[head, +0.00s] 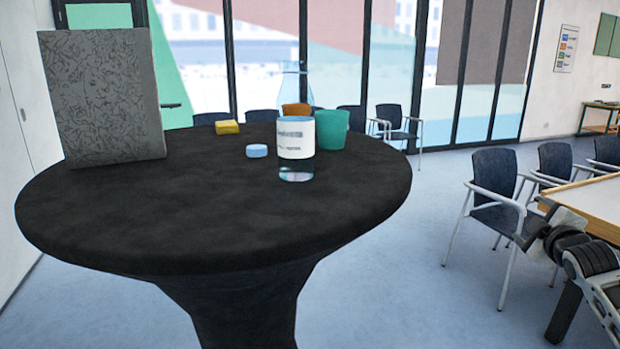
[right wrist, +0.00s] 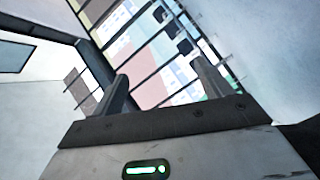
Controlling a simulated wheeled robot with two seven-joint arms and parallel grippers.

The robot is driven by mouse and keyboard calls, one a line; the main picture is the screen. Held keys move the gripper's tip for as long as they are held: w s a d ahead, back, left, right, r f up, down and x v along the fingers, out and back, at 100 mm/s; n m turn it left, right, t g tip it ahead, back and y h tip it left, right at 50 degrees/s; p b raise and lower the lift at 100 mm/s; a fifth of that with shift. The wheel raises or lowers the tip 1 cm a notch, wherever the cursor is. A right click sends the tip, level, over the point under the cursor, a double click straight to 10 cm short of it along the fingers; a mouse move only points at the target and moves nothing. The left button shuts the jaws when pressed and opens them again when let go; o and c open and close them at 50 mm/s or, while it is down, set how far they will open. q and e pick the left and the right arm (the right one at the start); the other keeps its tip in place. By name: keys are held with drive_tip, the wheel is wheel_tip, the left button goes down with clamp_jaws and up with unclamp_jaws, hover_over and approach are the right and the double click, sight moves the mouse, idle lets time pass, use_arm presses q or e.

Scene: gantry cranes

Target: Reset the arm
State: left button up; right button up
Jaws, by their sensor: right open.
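My right arm enters the head view at the lower right, and its gripper (head: 548,222) is off to the right of the round black table, clear of it. In the right wrist view the two fingers of the right gripper (right wrist: 160,88) stand wide apart with nothing between them. Beyond them are the windows and the room, tilted. My left gripper is in neither view.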

drive_tip(key=s+a+f+m+g+y, duration=0.1)
drive_tip(key=s+a+f+m, duration=0.1)
drive_tip(key=s+a+f, duration=0.35)
drive_tip(key=s+a+f+m+y, duration=0.1)
drive_tip(key=s+a+f+y, duration=0.1)
drive_tip(key=a+f, duration=0.6)
drive_tip(key=s+a+f+m+g+y, duration=0.1)
drive_tip(key=s+a+f+m, duration=0.1)
drive_tip(key=s+a+f, duration=0.35)
drive_tip(key=s+a+f+m+g+y, duration=0.1)
drive_tip(key=s+a+f, duration=0.4)
drive_tip(key=s+a, duration=0.3)
drive_tip(key=s+a+f+m+g+y, duration=0.1)
drive_tip(key=s+a+f, duration=0.4)
drive_tip(key=s, duration=0.8)
drive_tip(key=a+g+y, duration=0.1)
drive_tip(key=a, duration=0.2)
drive_tip(key=shift+s, duration=0.25)
